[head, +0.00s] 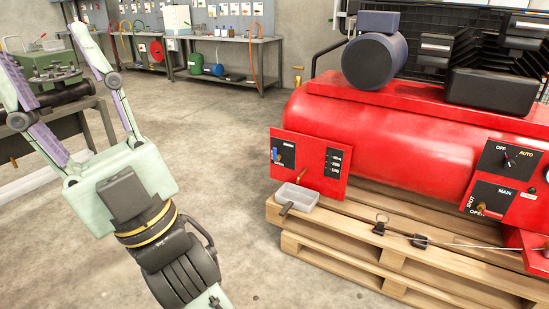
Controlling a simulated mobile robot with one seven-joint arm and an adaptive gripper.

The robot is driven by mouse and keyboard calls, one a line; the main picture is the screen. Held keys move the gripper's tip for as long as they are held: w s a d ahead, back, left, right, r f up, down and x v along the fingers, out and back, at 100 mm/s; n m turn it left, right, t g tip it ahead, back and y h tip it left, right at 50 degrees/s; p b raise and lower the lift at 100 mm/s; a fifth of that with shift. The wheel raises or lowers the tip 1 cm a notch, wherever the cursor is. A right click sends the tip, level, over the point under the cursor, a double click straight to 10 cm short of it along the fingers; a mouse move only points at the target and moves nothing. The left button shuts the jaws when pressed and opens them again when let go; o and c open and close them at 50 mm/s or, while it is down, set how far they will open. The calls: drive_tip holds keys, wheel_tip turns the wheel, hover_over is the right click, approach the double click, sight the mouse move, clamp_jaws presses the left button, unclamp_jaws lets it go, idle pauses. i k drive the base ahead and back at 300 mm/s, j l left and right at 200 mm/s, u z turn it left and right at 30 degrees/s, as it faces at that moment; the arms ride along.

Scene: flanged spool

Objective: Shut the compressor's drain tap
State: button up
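The red compressor (385,130) lies on a wooden pallet at the right. A red panel (308,165) at its left end carries a small blue-handled fitting (277,154), which may be the drain tap; its exact position is too small to tell. A second panel at the right, marked MAIN with SHUT and OPEN, has a brass-coloured handle (482,209). A light grey tray (296,197) sits below the left panel. My gripper (42,52) is at the upper left, pointing up, its two fingers spread wide. It appears empty and is well apart from the compressor.
The pallet (370,258) stands on bare concrete floor (215,125), with clear floor between it and my arm. Black clips and a thin rod (455,243) lie on the pallet's right side. A workbench (225,75) with tools stands at the back. A green machine (50,70) is behind my gripper.

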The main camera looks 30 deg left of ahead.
sight(276, 157)
drive_tip(key=i+j+z, duration=0.1)
drive_tip(key=i+j, duration=0.45)
drive_tip(key=j, duration=0.15)
drive_tip(key=i+j+z, duration=0.15)
drive_tip(key=j, duration=0.25)
drive_tip(key=i+j, duration=0.35)
drive_tip(key=i+j+z, duration=0.15)
drive_tip(key=j, duration=0.3)
drive_tip(key=i+j, duration=0.3)
drive_tip(key=j, duration=0.15)
drive_tip(key=i+l+z, duration=0.05)
